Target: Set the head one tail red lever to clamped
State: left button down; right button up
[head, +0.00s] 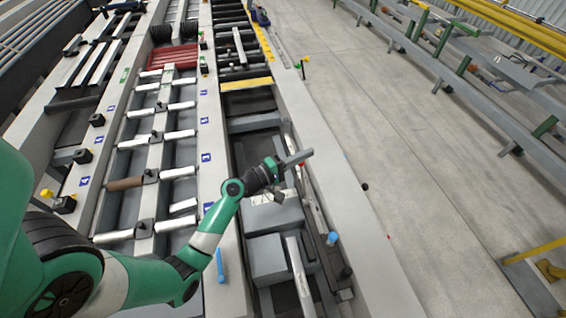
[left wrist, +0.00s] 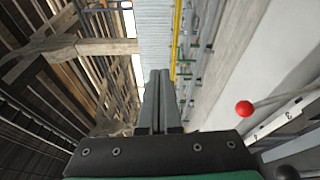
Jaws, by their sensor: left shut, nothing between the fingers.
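My left gripper (head: 298,158) reaches in from the left over the grey machine units beside the long white rail. Its two fingers are shut together and empty, and they also show in the left wrist view (left wrist: 160,80). A lever with a red ball knob (left wrist: 244,108) and a thin pale rod stands to the right of the fingers in the left wrist view, apart from them. My right gripper is not in view.
A blue lever (head: 220,265) and a blue knob (head: 332,238) stand near my left arm. A black knob (head: 365,186) sits along the rail's right edge. Another black knob (left wrist: 287,172) is at the lower right of the wrist view.

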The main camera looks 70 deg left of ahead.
pick_arm(q)
jog(key=s+a+f+n+g+y+b, duration=0.1)
jog(key=s+a+f+b, duration=0.1)
jog(key=f, duration=0.5)
jog(key=s+a+f+n+g+y+b, duration=0.1)
jog(key=s+a+f+n+y+b, duration=0.1)
jog(key=s+f, duration=0.4)
jog(key=a+f+b, duration=0.1)
jog(key=a, duration=0.1)
jog(key=shift+s+a+f+n+g, duration=0.2)
jog(key=shift+a+n+g, duration=0.1)
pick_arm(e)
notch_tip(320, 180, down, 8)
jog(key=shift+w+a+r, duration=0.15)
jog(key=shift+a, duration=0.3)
pick_arm(q)
jog(key=shift+w, duration=0.1)
jog(key=b+x, duration=0.2)
jog(key=x, duration=0.8)
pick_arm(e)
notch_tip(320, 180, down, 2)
pick_arm(q)
jog(key=shift+r+b, duration=0.15)
jog(key=shift+b, duration=0.15)
